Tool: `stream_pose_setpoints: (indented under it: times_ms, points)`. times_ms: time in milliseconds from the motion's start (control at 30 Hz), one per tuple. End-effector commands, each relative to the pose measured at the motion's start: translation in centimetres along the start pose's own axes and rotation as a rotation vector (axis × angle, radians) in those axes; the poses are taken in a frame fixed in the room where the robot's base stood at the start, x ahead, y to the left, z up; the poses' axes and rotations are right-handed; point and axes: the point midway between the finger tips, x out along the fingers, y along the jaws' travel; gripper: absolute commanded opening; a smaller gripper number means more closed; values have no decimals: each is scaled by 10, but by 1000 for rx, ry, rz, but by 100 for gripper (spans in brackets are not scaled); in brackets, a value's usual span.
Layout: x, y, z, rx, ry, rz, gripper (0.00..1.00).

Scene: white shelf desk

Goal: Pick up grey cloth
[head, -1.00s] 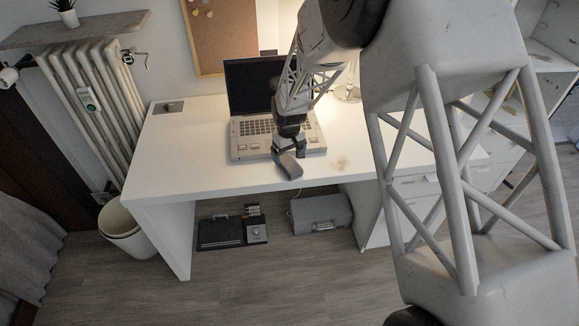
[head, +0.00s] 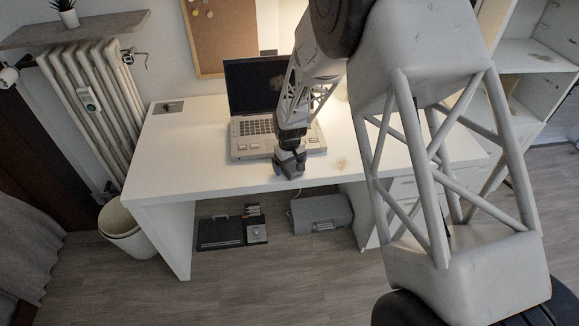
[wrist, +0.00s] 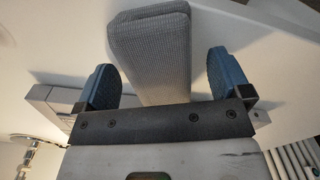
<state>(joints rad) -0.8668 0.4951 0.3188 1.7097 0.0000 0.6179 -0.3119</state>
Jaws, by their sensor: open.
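The grey cloth (wrist: 150,40) is a folded, ribbed strip in the wrist view. It lies on the white desktop and runs up from the gripper's base between the two fingers. My gripper (wrist: 161,62) is open, with one blue-grey finger on each side of the cloth and a visible gap on both sides. In the head view my gripper (head: 290,168) is low over the desk near its front edge, just in front of the laptop. The cloth is hard to pick out there, as the gripper covers that spot.
The open laptop (head: 268,128) stands right behind the gripper. The white desk (head: 190,150) is clear to the left. A drawer unit (head: 408,200) is under its right side. A waste bin (head: 127,232), black case (head: 220,232) and grey toolbox (head: 321,213) are on the floor.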

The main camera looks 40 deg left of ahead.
Motion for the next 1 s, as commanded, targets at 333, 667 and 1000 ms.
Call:
stream_pose_setpoints:
  times_ms: [333,667,1000]
  points:
    - [0,0,0,0,0,0,96]
    - [0,0,0,0,0,0,45]
    - [-1,0,0,0,0,0,38]
